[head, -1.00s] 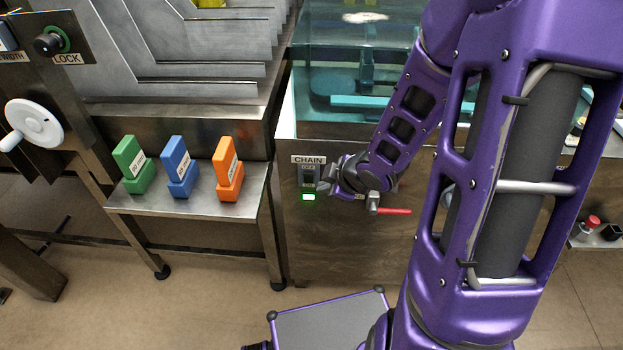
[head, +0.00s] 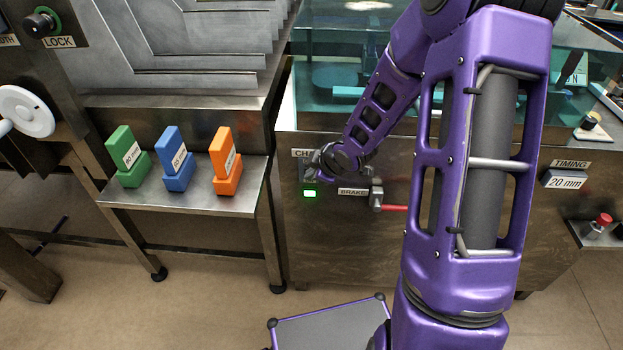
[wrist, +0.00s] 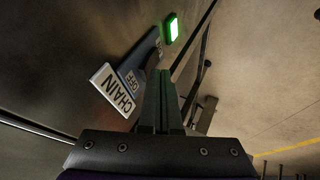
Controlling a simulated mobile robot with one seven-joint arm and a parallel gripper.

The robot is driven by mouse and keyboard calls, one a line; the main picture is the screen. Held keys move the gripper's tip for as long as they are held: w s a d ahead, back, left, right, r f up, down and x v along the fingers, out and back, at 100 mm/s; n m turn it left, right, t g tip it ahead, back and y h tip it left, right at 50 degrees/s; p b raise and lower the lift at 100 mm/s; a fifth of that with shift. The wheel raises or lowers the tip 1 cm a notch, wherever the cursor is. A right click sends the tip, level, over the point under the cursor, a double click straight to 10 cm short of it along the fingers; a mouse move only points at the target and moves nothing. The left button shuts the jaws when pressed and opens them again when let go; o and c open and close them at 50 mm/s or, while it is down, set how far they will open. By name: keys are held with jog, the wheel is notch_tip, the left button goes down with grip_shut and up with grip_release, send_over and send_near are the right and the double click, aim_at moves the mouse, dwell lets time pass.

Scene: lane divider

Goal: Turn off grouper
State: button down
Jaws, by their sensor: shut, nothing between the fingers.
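The switch marked CHAIN is on the steel machine front, its label (head: 301,153) partly hidden by my arm in the head view. A lit green lamp (head: 310,193) sits just below it. In the wrist view the CHAIN label (wrist: 112,92), a small OFF marking (wrist: 131,80) and the lit green lamp (wrist: 171,27) show. My gripper (wrist: 163,78) is shut and empty, its fingertips in front of the dark switch plate (wrist: 146,55). I cannot tell whether they touch the switch, and its lever is hidden behind them. No label reading "grouper" is legible.
A BRAKE label (head: 353,191) and a red-handled lever (head: 394,208) are just right of my gripper. Green (head: 127,155), blue (head: 174,158) and orange (head: 226,160) blocks stand on a steel shelf (head: 190,203) at left.

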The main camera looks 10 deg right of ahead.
dwell(0.3)
jog(key=shift+w+r+p, duration=0.15)
jog(key=shift+w+p, duration=0.1)
jog(key=shift+p, duration=0.05)
jog(key=shift+r, duration=0.1)
jog(key=shift+r+p, duration=0.7)
jog(key=shift+p, duration=0.1)
